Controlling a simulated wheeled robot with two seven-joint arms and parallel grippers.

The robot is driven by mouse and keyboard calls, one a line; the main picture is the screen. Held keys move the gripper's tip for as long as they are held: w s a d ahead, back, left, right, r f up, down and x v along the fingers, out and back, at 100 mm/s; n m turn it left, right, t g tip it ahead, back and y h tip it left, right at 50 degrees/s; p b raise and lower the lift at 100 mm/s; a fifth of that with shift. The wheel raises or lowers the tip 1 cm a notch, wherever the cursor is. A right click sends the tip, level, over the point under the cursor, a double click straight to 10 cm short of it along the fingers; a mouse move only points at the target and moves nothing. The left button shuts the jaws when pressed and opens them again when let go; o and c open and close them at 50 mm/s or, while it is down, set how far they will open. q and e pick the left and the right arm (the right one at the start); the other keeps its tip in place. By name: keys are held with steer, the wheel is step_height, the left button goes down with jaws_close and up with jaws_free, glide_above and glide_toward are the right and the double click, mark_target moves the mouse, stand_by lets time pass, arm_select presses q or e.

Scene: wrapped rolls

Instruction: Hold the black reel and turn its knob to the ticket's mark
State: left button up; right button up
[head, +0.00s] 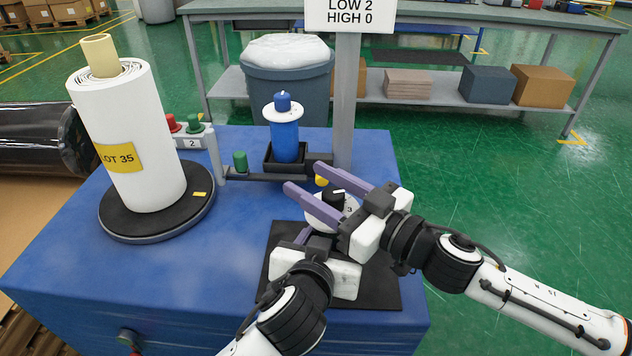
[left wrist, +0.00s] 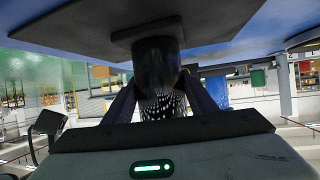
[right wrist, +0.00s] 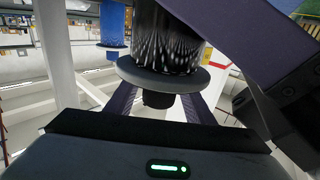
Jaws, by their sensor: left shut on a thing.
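The black reel stands on a dark mat (head: 378,288), mostly hidden in the head view; its pale dial (head: 316,213) and black knob (head: 333,196) show. My left gripper is shut on the reel's speckled dark body (left wrist: 156,68), one finger on each side. My right gripper (head: 301,187) is above the dial, fingers spread, with the knob (right wrist: 158,99) in the gap between them. I cannot tell if either finger touches it. A yellow ticket (head: 116,157) on the white roll (head: 150,185) reads "LOT 35". A sign (head: 350,12) reads "LOW 2 HIGH 0".
A blue reel (head: 286,143) with a blue knob stands in a black holder behind my grippers. The post (head: 347,100) rises beside it. A small box (head: 191,142) marked 2 has red and green buttons. The roll stands on a black turntable (head: 135,226). The blue top is clear at front left.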

mark_target(343, 199)
steer(key=shift+d, duration=0.1)
steer(key=v, duration=1.2)
steer(key=shift+w+f+n+g+y, duration=0.2)
steer(key=shift+w+n+g+y, duration=0.7)
steer(key=shift+n+g, duration=0.25)
steer(key=w+a+g, duration=0.1)
steer(key=a, duration=0.2)
steer(key=w+a+n+g+y, duration=0.1)
steer(key=w+a, duration=0.1)
steer(key=a, duration=0.2)
steer(key=w+a+n+g, duration=0.1)
steer(key=a, duration=0.2)
steer(key=shift+w+a+f+g, duration=0.15)
steer(key=shift+w+f+g, duration=0.1)
steer(key=shift+g, duration=0.1)
steer(key=shift+c, duration=0.2)
steer(key=shift+s, duration=0.1)
steer(key=c, duration=1)
